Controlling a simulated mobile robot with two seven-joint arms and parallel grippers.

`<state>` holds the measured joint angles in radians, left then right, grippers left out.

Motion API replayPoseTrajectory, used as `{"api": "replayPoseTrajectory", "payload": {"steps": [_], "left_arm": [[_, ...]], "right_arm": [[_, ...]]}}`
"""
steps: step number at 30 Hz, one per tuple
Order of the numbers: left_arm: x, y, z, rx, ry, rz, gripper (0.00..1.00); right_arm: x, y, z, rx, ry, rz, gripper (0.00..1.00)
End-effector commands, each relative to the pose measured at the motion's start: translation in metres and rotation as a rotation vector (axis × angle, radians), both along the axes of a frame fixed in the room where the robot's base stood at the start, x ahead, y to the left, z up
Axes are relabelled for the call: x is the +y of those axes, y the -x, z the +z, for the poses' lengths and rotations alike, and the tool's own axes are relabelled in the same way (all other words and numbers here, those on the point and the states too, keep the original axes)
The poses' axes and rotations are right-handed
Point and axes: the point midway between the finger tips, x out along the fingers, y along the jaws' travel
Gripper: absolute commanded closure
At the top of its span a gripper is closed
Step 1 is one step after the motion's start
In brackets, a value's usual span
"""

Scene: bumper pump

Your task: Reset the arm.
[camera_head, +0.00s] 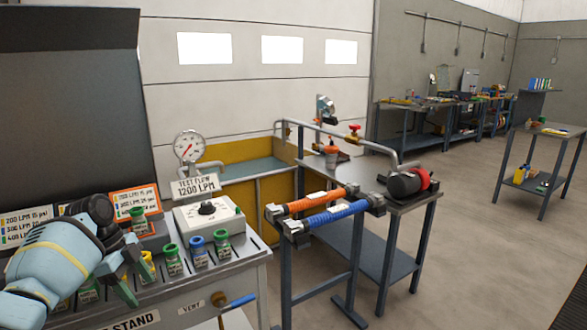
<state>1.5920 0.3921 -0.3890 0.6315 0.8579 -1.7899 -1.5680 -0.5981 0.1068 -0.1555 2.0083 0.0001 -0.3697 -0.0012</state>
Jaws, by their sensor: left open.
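My left arm (52,262), light blue with a yellow band and a black wrist joint, comes in from the left over the test stand. My left gripper (140,283) points down and right above the stand's left part, with its dark fingers apart. A small yellow-topped item (148,262) shows beside the fingers, and I see nothing clearly held. Part of the stand's top is hidden behind the arm. My right arm and gripper are not in view.
Green and blue capped cylinders (198,250) stand in the stand's front row, close right of the gripper. A white dial box (207,213) and a gauge (190,147) stand behind. Orange and blue hoses (325,215) lie across a rack at right. Open floor (470,250) lies further right.

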Motion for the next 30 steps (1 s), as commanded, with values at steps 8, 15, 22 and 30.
{"api": "replayPoseTrajectory", "payload": {"steps": [8,15,22,30], "left_arm": [[-0.023,0.018,-0.096,-0.001,-0.075,0.139,0.37],[-0.052,0.06,-0.189,-0.038,-0.115,0.304,0.37],[-0.08,0.118,-0.257,-0.087,-0.102,0.469,0.37],[-0.111,0.202,-0.305,-0.146,-0.035,0.672,0.37]], "right_arm": [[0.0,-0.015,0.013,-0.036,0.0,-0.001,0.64],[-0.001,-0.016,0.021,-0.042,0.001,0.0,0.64],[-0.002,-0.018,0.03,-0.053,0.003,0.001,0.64],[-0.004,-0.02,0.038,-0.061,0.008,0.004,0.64]]}}
